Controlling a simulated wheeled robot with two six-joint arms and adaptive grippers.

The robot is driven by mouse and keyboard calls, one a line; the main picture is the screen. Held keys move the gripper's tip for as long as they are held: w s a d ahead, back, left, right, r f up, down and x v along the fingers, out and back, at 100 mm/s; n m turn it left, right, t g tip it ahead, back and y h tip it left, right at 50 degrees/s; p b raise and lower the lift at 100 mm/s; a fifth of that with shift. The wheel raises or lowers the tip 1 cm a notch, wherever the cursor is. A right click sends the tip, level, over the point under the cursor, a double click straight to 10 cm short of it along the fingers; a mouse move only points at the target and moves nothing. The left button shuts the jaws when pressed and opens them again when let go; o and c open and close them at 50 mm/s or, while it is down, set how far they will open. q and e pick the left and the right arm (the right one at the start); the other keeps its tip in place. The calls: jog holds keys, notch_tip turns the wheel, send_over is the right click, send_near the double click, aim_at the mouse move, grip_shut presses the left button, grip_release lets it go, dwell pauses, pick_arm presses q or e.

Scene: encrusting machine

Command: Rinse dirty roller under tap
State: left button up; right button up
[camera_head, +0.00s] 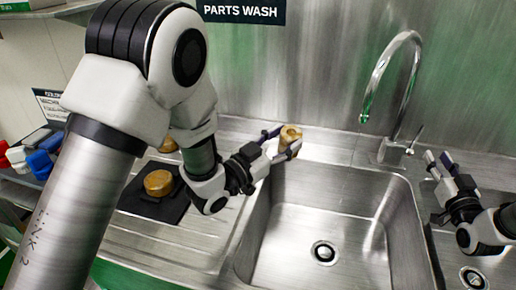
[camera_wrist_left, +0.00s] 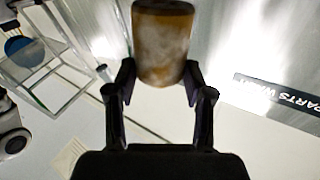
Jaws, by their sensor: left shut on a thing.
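A tan-brown roller (camera_head: 289,134) is held in my left gripper (camera_head: 283,147) near the back left edge of the sink. In the left wrist view the roller (camera_wrist_left: 162,42) has a stained brown, cloudy surface, and the left gripper's fingers (camera_wrist_left: 160,85) are shut on its sides. The curved metal tap (camera_head: 408,80) stands behind the sink (camera_head: 325,220), to the right of the roller and apart from it. No water is seen at its spout. My right gripper (camera_head: 440,165) is open and empty, to the right of the tap.
A black mat (camera_head: 150,205) on the drainboard bears another brown roller (camera_head: 158,183). One more brown piece (camera_head: 168,145) is partly hidden behind my left arm. Blue, red and white items (camera_head: 38,160) lie at the far left. The sink basin is empty.

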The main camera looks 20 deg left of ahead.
pick_arm(q)
jog(key=s+d+f+m+g+h, duration=0.1)
jog(key=s+d+m+g+h, duration=0.2)
jog(key=d, duration=0.4)
jog(key=s+d+f+m+g+h, duration=0.1)
jog(key=d+f+m+g+h, duration=0.15)
jog(key=d+m+h, duration=0.35)
jog(key=shift+n+g+y, duration=0.3)
jog(key=shift+g, duration=0.05)
jog(key=w, duration=0.2)
jog(key=w+d, duration=0.1)
jog(key=w, duration=0.1)
jog(key=shift+w+f, duration=0.1)
jog(key=shift+w, duration=0.3)
pick_arm(e)
jog(key=shift+d, duration=0.1)
jog(key=shift+c, duration=0.4)
